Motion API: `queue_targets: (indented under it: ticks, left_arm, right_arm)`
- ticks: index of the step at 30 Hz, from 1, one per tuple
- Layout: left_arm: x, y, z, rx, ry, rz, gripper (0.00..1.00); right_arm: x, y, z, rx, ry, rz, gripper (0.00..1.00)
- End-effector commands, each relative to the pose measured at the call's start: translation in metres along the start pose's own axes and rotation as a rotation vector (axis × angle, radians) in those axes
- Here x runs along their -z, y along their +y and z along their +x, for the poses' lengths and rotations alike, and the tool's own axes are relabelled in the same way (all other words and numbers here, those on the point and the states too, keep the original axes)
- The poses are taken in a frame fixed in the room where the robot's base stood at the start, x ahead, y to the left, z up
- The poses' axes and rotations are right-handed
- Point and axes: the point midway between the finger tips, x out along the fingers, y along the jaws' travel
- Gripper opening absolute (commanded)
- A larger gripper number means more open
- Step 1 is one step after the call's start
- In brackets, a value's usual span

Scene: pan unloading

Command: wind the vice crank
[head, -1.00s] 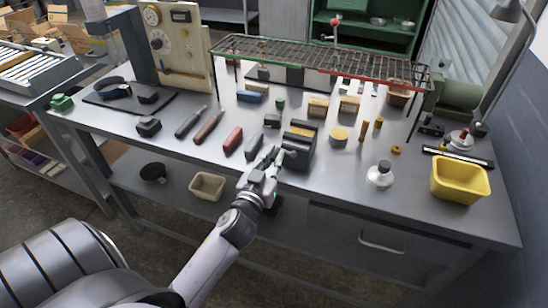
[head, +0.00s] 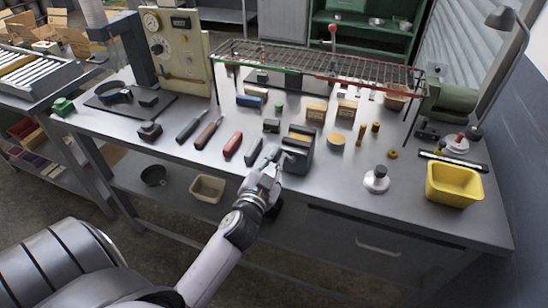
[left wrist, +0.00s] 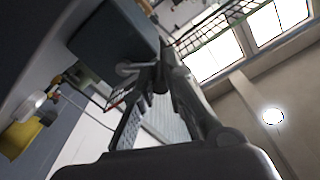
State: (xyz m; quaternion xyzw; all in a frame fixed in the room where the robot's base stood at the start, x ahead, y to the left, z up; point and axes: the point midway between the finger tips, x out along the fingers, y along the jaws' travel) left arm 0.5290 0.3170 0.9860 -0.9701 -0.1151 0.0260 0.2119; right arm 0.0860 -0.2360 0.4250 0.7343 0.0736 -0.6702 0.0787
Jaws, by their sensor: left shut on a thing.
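The vice (head: 299,152) is a dark grey-green block near the front edge of the workbench, with a lighter top. In the left wrist view its dark body (left wrist: 112,38) fills the upper left. The crank (left wrist: 128,68) shows there as a small pale grey piece beside the fingers. My left gripper (head: 273,160) is at the vice's front left side, shut on the crank. In the left wrist view its dark fingers (left wrist: 160,80) close around the crank's end, which they mostly hide. My right gripper is not in view.
On the workbench (head: 335,190), a red block (head: 233,144) and dark tools lie left of the vice. A white-based round piece (head: 376,180) and a yellow bin (head: 453,184) stand to the right. A wire rack (head: 320,62) spans the back. Bare bench lies right of the vice.

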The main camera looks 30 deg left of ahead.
Motion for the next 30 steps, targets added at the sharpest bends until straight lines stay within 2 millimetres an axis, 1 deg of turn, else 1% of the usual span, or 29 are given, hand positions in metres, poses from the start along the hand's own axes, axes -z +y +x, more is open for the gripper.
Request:
queue_targets:
  ticks: [1, 9, 30]
  left_arm:
    - [0.007, -0.002, 0.001, 0.002, 0.005, 0.043, 0.0]
    - [0.017, 0.002, 0.001, 0.003, 0.007, 0.301, 0.0]
    - [0.035, 0.023, 0.001, 0.005, 0.007, 0.966, 0.0]
  right_arm:
    - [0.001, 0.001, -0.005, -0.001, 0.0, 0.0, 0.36]
    - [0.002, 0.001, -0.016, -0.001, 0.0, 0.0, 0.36]
    - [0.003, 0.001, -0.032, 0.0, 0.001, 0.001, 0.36]
